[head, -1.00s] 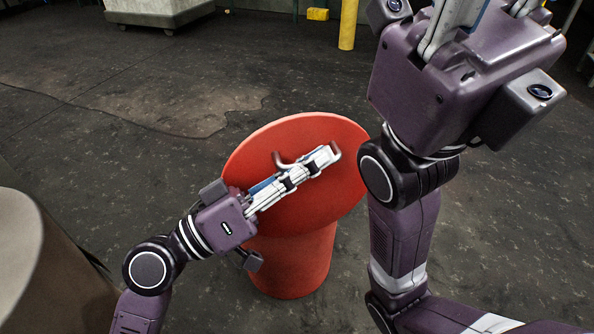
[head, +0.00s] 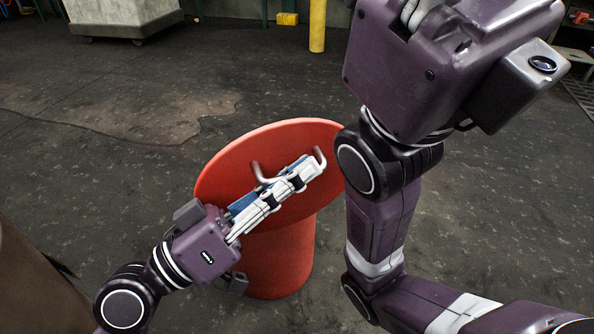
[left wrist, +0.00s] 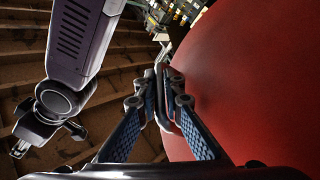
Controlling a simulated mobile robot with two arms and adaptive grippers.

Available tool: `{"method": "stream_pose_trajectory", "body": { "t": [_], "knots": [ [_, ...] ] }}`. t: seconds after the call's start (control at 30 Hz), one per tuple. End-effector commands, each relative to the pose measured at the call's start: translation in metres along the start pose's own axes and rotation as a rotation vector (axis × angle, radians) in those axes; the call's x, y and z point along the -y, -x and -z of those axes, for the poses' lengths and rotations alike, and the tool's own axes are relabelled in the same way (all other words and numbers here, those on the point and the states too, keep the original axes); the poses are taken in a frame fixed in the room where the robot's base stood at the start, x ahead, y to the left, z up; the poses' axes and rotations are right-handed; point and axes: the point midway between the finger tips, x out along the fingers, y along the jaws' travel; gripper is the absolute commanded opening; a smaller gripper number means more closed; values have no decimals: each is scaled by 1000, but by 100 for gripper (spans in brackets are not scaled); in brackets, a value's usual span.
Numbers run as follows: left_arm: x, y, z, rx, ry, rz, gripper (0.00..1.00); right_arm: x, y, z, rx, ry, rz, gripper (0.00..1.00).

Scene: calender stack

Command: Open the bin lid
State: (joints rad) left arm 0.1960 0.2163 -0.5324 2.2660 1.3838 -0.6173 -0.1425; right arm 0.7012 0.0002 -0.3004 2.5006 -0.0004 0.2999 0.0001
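The bin (head: 283,262) is a red round tub standing on the floor at the middle of the head view. Its wide red lid (head: 230,168) sits slanted at the top, right edge higher than the left. The lid also fills the right of the left wrist view (left wrist: 255,80). A grey bar handle (head: 319,158) stands out from the lid. My left gripper (head: 300,172) lies across the lid with its fingers closed around the handle's middle; the handle's bent ends show beyond them. My right gripper (head: 412,14) is raised at the top edge, its fingers mostly cut off.
A large rounded brown object (head: 30,285) stands at the lower left. A yellow post (head: 317,25), a small yellow block (head: 287,18) and a pale wheeled block (head: 122,15) are at the back. The dark floor left of the bin is clear. My right arm covers the area right of the bin.

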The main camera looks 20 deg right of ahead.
Motion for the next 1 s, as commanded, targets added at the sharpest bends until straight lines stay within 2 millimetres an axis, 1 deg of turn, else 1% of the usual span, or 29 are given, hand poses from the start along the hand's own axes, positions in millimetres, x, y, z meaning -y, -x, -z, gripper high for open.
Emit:
{"method": "stream_pose_trajectory", "body": {
  "t": [0.03,0.07,0.33,0.47,0.57,0.8,1.0],
  "knots": [
    [0,0,0,1,0,1,12,0,0,0,0,0,0,34],
    [0,0,0,1,0,1,16,0,0,0,0,0,0,34],
    [0,0,0,0,0,1,16,0,1,-1,4,0,-1,34],
    [1,6,-1,1,1,2,16,0,1,-1,4,0,-2,34],
    [1,16,-1,2,1,3,16,0,1,-1,3,0,-1,34],
    [2,49,-2,4,1,5,16,0,0,-1,2,0,-1,34],
    [2,71,-1,1,3,6,16,0,0,0,2,0,-1,34]
  ]
}}
